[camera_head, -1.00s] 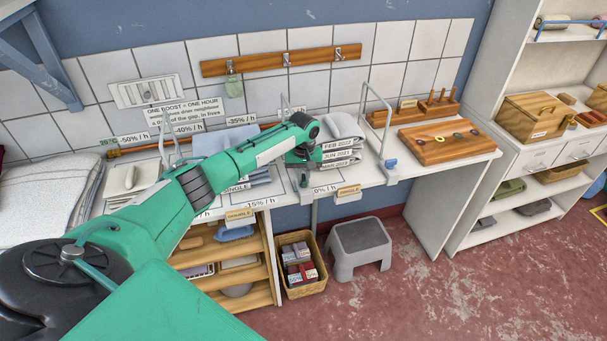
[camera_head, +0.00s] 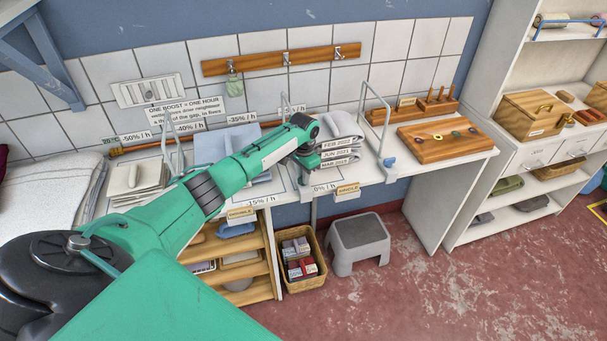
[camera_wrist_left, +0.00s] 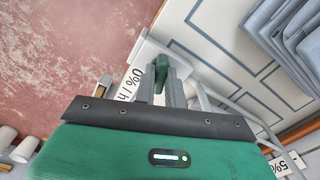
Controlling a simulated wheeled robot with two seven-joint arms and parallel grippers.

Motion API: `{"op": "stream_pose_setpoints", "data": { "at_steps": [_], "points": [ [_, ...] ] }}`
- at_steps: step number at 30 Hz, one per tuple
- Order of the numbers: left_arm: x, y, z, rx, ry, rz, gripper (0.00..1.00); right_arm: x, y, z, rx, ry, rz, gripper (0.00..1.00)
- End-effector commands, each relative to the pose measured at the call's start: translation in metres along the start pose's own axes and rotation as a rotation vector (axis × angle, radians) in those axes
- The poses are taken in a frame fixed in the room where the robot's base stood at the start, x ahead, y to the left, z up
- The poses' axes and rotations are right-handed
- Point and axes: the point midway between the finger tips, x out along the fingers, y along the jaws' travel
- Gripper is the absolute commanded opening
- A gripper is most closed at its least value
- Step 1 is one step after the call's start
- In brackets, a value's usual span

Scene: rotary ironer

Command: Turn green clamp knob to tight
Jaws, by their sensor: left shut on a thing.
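The green clamp knob (camera_wrist_left: 157,72) shows in the left wrist view, a dark green elongated grip beside a white clamp block at the table edge. My left gripper (camera_wrist_left: 162,85) is shut on it, with a grey finger on each side. The knob's exact angle is hard to judge. My right gripper is not in view.
A wire frame with a blue knob (camera_head: 389,163) stands to the right, by a wooden board (camera_head: 438,147). Below are a basket (camera_head: 302,278) and a grey stool (camera_head: 359,240).

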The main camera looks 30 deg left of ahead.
Motion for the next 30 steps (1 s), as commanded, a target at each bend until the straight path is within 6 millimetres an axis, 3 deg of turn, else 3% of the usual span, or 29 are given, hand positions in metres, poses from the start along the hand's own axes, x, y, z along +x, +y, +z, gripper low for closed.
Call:
{"op": "stream_pose_setpoints", "data": {
  "at_steps": [15, 30],
  "points": [
    [-0.0004, -0.0001, -0.0004, 0.339, 0.002, -0.001, 0.0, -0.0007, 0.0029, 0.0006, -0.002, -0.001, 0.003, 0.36],
    [-0.0008, -0.0002, -0.0006, 0.405, 0.002, -0.001, 0.0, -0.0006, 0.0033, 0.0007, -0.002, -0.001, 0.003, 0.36]
  ]
}}
